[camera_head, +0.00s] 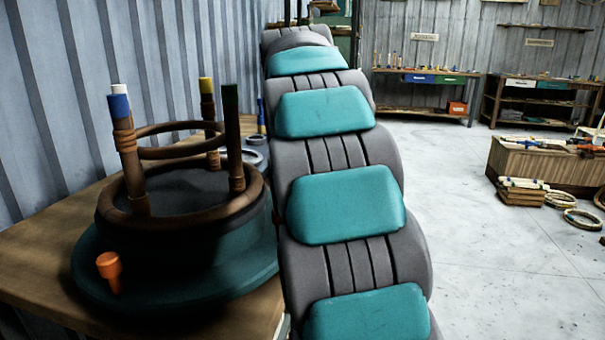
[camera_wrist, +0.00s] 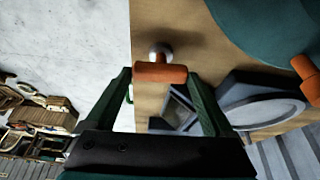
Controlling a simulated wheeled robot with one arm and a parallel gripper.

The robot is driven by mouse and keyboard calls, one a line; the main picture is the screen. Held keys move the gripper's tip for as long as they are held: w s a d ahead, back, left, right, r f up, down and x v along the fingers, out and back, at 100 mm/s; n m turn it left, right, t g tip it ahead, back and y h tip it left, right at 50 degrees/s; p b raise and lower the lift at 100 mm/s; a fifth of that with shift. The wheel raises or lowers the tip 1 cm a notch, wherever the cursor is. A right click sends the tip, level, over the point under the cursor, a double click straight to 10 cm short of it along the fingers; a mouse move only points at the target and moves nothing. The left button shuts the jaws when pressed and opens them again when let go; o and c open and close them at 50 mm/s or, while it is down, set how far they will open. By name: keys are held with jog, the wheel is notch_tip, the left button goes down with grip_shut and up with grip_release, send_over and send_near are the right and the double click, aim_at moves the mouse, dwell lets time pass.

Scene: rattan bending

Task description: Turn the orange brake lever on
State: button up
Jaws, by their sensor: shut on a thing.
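The orange brake lever (camera_wrist: 155,74) shows in the wrist view as a short orange bar with a round metal end (camera_wrist: 160,52) beside it, over the wooden table. My gripper (camera_wrist: 160,76) has its two green fingers at the two ends of this bar and is shut on it. In the head view, my gripper and this bar are hidden. A second orange handle (camera_wrist: 305,78) sits at the teal round base at the right of the wrist view. An orange handle (camera_head: 109,270) also shows on the front of that base in the head view.
The wooden table (camera_head: 40,245) carries the teal round base (camera_head: 180,295) with a brown rattan frame (camera_head: 145,215) and upright posts on it. A grey ring-shaped part (camera_wrist: 265,112) lies near my gripper. Benches and rattan rings stand at the right; the floor between is clear.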

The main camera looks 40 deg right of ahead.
jog(key=shift+m, duration=0.4)
jog(key=o, duration=1.1)
jog(key=shift+v, duration=3.95)
jog(key=shift+w+a, duration=0.1)
